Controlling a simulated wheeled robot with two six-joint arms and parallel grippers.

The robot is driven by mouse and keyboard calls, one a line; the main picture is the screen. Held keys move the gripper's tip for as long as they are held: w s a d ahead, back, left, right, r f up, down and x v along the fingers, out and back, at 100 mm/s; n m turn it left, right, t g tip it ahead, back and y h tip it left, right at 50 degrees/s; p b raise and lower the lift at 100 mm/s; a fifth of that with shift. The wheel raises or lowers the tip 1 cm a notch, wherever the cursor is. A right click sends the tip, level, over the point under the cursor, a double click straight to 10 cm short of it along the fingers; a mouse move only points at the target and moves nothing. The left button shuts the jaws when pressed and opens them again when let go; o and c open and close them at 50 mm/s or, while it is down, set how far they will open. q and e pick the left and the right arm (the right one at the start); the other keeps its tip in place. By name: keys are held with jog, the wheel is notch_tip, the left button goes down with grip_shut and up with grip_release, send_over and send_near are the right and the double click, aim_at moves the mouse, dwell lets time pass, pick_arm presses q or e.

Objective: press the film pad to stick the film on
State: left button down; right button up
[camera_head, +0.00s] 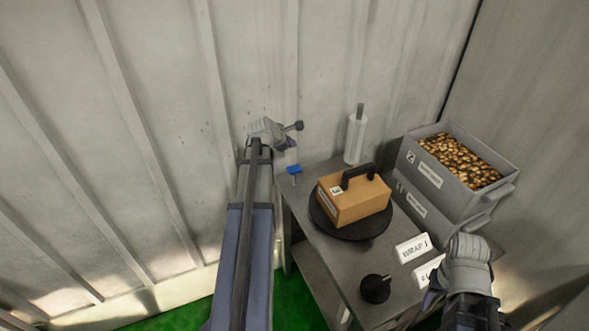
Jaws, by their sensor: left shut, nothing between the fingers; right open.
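A small blue pad (295,169), which looks like the film pad, sits on a short post at the table's back left corner. A brown box (354,200) with a black handle stands on a dark round turntable (324,227). A white film roll (356,137) stands upright on a spindle behind it. My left gripper (295,134) is shut and empty, in front of the wall and above the blue pad in the picture, apart from it. My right gripper (467,246) is open and appears empty at the table's right side; its fingertips are hard to make out.
A black knob (375,289) is on the front of the grey table (329,260). Two stacked grey crates (436,192) stand at the right, the upper one full of small brown pieces. A "WRAP 1" card (412,248) and a partly hidden second card lie in front of them.

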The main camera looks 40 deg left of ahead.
aim_at(294, 168)
pick_arm(q)
jog(key=shift+f+b, duration=4.1)
jog(key=shift+f, duration=0.15)
jog(key=shift+f+b, duration=0.4)
jog(key=shift+f+b, duration=1.15)
jog(key=shift+r, duration=0.1)
jog(key=shift+r+p, duration=1.5)
jog(key=shift+p, duration=0.15)
notch_tip(294, 168, up, 5)
jog(key=p, duration=0.5)
